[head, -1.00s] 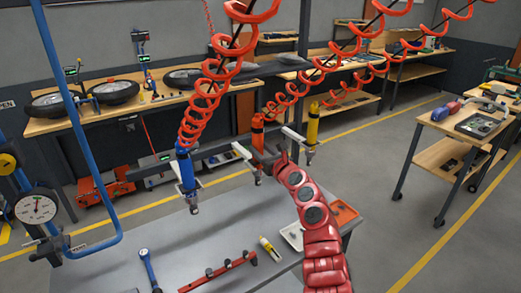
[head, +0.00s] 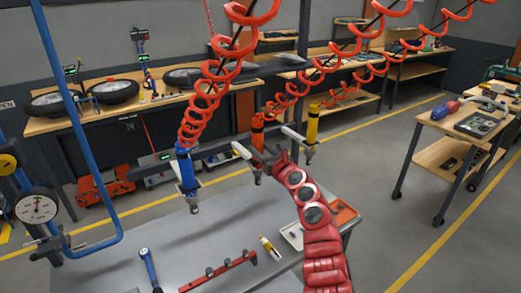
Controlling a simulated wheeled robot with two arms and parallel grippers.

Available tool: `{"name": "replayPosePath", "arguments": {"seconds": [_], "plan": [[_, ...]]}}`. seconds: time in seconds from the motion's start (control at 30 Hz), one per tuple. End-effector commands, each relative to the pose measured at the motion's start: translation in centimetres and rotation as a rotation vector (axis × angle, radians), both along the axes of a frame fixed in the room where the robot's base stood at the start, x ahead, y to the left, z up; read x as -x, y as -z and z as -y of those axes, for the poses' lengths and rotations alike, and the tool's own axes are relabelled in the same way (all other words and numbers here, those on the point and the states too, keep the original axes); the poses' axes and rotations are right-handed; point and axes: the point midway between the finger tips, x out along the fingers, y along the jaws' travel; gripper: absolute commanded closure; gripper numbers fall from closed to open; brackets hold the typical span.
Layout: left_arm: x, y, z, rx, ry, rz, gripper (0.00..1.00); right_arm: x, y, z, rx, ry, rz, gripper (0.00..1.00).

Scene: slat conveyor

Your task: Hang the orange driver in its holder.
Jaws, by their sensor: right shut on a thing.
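The orange driver (head: 257,135) hangs upright below its red coiled hose, between the blue driver (head: 186,172) and the yellow driver (head: 312,125). Its tip points down above the grey bench. A dark rail with white holder arms (head: 240,150) runs behind the drivers. My right gripper (head: 270,158) is at the orange driver's right side, shut on its body; the fingers are small and partly hidden. I cannot tell whether the driver is seated in its holder. My left gripper is out of view.
The grey bench (head: 130,265) below holds a blue-handled wrench (head: 148,268), a red bar rack (head: 220,270), a yellow marker-like tool (head: 269,247) and a white tray (head: 292,236). A blue pipe frame (head: 75,130) with gauges stands at left. Red coiled hoses hang above.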

Motion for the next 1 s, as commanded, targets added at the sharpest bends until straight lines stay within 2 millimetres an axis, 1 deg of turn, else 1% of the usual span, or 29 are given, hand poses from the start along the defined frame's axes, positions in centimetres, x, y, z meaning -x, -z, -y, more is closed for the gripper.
{"name": "replayPosePath", "arguments": {"seconds": [0.63,0.67,0.7,0.83,0.87,1.0], "plan": [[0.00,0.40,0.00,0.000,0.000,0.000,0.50,-0.01,0.51,0.03,-0.002,0.001,0.003,1.00],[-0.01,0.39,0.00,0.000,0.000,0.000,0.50,-0.01,0.50,0.02,-0.002,0.001,0.003,0.53],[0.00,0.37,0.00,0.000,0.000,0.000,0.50,-0.01,0.48,0.02,-0.002,0.001,0.003,0.46],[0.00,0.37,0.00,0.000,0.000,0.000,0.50,-0.01,0.54,0.02,-0.001,0.000,0.002,0.23],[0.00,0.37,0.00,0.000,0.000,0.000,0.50,-0.01,0.55,0.00,-0.001,0.000,0.002,0.20],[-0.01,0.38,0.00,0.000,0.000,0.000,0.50,-0.01,0.59,0.01,-0.001,0.000,0.001,0.20]]}}
